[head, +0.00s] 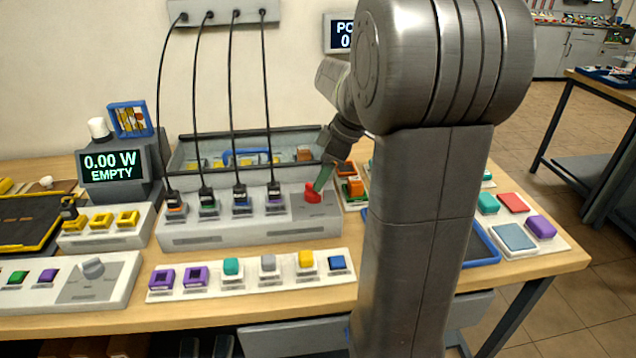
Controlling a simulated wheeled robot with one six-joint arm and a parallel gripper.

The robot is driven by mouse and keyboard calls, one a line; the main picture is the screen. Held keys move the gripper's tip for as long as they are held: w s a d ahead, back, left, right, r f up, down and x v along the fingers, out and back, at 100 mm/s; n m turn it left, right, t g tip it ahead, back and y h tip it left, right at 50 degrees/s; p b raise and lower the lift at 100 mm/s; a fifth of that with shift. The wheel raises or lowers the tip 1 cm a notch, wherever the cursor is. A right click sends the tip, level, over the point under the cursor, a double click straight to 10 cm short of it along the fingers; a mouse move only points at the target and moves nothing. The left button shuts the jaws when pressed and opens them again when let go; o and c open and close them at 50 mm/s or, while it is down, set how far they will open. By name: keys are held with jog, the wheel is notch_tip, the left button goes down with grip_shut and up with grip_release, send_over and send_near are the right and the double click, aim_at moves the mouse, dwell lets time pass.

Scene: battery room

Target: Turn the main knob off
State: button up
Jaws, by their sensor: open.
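A red knob (312,191) sits at the right end of a long grey-white charging block (235,232) with cables plugged into its top. A larger grey knob (93,268) sits on a separate white panel (45,297) at the front left. No readable label tells which is the main knob. My gripper (323,181) reaches down from behind my arm to the red knob. It is open, with a greenish finger at the knob's upper right. I cannot tell whether it touches the knob. My arm hides part of the bench to the right.
A display (112,166) reads 0.00 W EMPTY at the back left. Four black cables hang from a wall strip (225,12) to the block. A white strip of coloured blocks (250,275) lies in front. A grey tray (185,158) stands behind. Bare wood (200,323) shows along the front edge.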

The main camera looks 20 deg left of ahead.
aim_at(314, 192)
jog(key=v, duration=0.8)
jog(key=shift+r, duration=0.3)
jog(key=shift+f, duration=0.1)
jog(key=x, duration=1.3)
jog(key=shift+f, duration=0.4)
